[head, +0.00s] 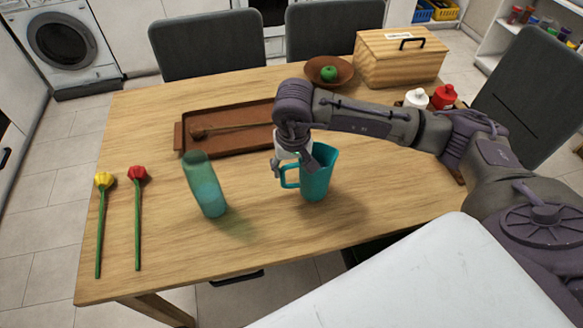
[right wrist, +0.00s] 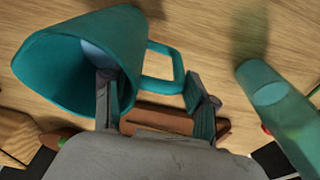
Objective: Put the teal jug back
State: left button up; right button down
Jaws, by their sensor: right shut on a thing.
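The teal jug (head: 318,178) is upright near the middle front of the table, with its open mouth facing up. My right gripper (head: 292,168) reaches down at its handle side and is shut on it. In the right wrist view, the jug (right wrist: 110,45) is at the upper left and its handle (right wrist: 162,85) lies between the two fingers of the gripper (right wrist: 155,105). I cannot tell whether the jug's base touches the table. My left gripper is not in view.
A translucent green bottle (head: 204,185) stands left of the jug on the wooden table (head: 250,260). A bowl (head: 340,68), wooden box (head: 400,62), two condiment bottles (head: 443,97) and two flowers (head: 137,215) are around.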

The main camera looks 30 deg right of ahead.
jog(key=shift+f, duration=0.95)
jog(key=shift+f, duration=0.1)
jog(key=shift+c, duration=1.6)
grip_release()
